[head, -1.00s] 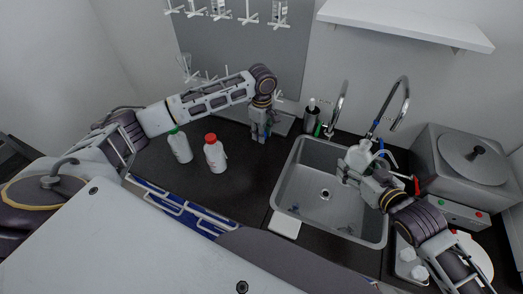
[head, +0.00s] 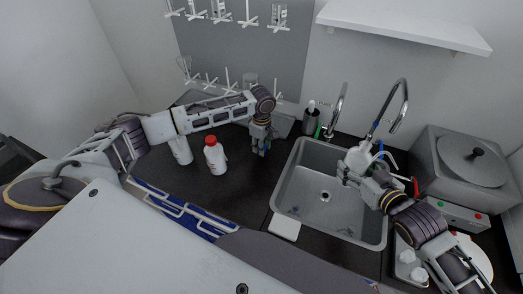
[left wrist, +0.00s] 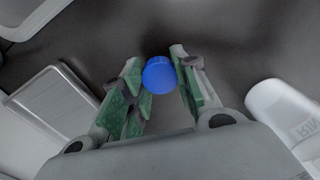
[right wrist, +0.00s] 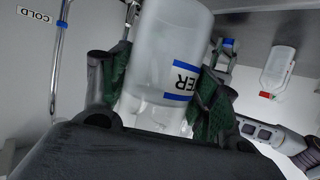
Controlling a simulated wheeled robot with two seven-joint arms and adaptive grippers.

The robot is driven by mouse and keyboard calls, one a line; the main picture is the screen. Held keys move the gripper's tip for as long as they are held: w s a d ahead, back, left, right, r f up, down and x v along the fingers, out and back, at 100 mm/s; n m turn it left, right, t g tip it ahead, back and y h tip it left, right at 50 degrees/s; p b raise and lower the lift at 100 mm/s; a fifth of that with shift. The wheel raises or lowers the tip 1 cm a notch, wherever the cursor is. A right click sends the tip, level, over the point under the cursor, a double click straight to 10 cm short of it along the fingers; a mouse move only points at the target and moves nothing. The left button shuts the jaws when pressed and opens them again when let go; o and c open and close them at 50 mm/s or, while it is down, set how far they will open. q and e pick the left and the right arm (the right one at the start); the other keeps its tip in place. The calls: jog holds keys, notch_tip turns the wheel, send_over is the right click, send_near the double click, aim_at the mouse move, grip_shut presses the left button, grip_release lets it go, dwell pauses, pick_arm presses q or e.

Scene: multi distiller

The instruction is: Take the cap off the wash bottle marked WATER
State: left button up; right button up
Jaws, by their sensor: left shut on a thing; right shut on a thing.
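The wash bottle (head: 357,160) is white and translucent, and my right gripper (head: 347,172) is shut on it above the sink's right back part. In the right wrist view the bottle (right wrist: 168,60) stands between the finger pads, and its blue-edged label shows the letters "ER". A blue cap (left wrist: 159,75) sits between the fingertips of my left gripper (left wrist: 160,85), which is shut on it. In the head view my left gripper (head: 261,146) is over the black counter, left of the sink and apart from the bottle. The bottle's top is hard to make out.
The steel sink (head: 290,190) has a curved tap (head: 400,105) close behind my right gripper. A red-capped bottle (head: 215,158) and another white bottle (head: 181,152) stand on the left counter. A grey lidded machine (head: 470,160) is at right. The counter's middle is clear.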

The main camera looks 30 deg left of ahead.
pick_arm(q)
jog(key=shift+f, duration=1.4)
jog(key=o, duration=1.1)
jog(key=shift+r, duration=0.1)
notch_tip(320, 180, up, 12)
jog(key=shift+f+b, duration=0.1)
jog(key=shift+b, duration=0.2)
